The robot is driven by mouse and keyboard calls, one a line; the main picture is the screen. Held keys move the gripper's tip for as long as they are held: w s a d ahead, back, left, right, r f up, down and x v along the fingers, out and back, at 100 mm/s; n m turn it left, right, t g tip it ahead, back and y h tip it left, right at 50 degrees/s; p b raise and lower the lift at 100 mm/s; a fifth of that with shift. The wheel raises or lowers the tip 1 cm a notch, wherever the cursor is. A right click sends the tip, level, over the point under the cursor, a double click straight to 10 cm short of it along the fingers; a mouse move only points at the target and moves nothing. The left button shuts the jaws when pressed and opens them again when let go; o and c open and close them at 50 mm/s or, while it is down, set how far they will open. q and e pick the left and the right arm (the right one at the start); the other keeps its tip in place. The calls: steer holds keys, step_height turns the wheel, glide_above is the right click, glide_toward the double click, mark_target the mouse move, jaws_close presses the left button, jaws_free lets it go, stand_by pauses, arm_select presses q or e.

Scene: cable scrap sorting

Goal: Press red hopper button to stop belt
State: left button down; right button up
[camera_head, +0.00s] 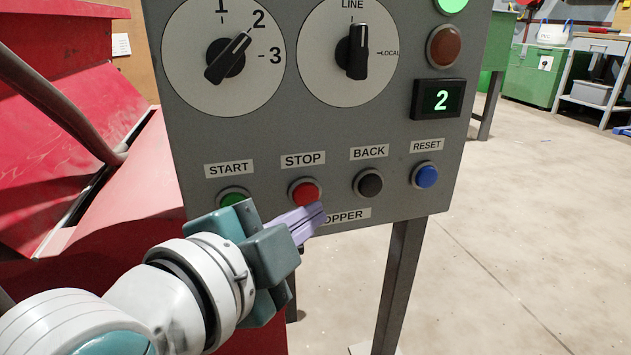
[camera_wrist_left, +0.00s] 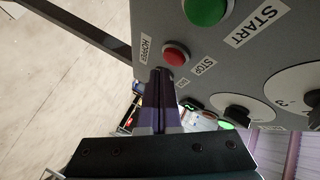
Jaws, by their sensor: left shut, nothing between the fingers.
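The red STOP button (camera_head: 304,192) sits in the lower row of the grey control panel (camera_head: 330,125), above a partly hidden label ending in "OPPER". It also shows in the left wrist view (camera_wrist_left: 175,56), just beyond the fingertips. My left gripper (camera_head: 318,212) is shut and empty, its purple fingers just below the red button in the head view. In the left wrist view the shut fingers (camera_wrist_left: 163,75) point at the panel near the red button. I cannot tell whether they touch it. My right gripper is not in view.
The green START button (camera_head: 233,197) is partly behind my left gripper. The black BACK button (camera_head: 368,183) and blue RESET button (camera_head: 425,175) are to the right. Red machinery (camera_head: 75,150) stands left.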

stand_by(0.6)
arm_select(q)
steer(key=shift+w+a, duration=0.15)
steer(key=shift+w, duration=0.25)
steer(key=shift+w+a, duration=0.1)
steer(key=shift+w, duration=0.3)
stand_by(0.6)
stand_by(0.3)
steer(key=shift+s+d+p, duration=0.2)
steer(key=shift+s+p, duration=0.6)
